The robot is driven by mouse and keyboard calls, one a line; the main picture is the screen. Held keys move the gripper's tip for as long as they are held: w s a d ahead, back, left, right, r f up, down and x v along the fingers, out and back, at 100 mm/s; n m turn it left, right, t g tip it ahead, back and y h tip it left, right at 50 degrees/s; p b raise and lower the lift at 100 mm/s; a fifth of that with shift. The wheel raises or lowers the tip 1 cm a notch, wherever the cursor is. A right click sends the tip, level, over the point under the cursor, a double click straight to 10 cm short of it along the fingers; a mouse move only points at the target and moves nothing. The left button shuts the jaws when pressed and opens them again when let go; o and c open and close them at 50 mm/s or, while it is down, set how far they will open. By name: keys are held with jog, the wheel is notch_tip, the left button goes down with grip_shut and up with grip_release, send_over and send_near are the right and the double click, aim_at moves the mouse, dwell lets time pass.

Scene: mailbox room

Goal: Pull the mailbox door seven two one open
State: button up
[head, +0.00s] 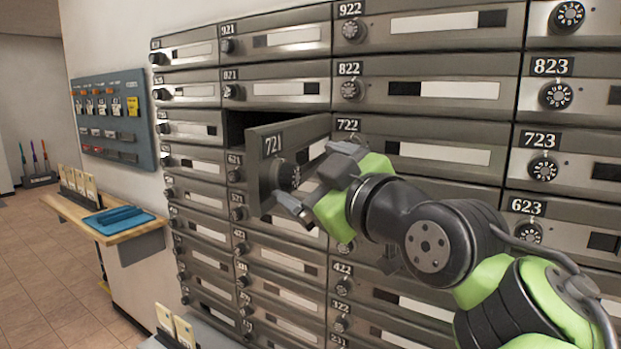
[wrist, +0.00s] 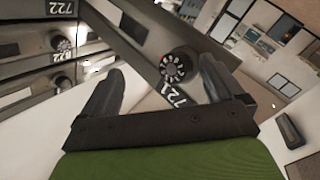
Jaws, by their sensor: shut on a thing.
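Mailbox door 721 (head: 262,140) is swung out from the wall of boxes, with a dark opening (head: 238,125) behind its upper left edge. Its round dial knob (head: 287,176) is on the door front, facing my gripper (head: 312,182). In the wrist view the dial (wrist: 180,68) and the upside-down 721 label (wrist: 172,95) lie ahead of my gripper (wrist: 158,82), whose fingers stand on either side. My gripper is shut on the door; the exact contact is partly hidden.
Closed doors 722 (head: 440,153), 821 (head: 290,89) and 822 (head: 430,88) surround the opening. A wooden shelf with a blue tray (head: 118,219) is at the left. The tiled floor (head: 50,290) at left is clear.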

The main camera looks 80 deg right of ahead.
jog(key=shift+s+d+f, duration=0.1)
jog(key=shift+s+d, duration=0.15)
jog(key=shift+s, duration=0.15)
jog(key=p+v, duration=0.2)
jog(key=v, duration=1.3)
jog(key=shift+a, duration=0.55)
jog(key=shift+w, duration=0.15)
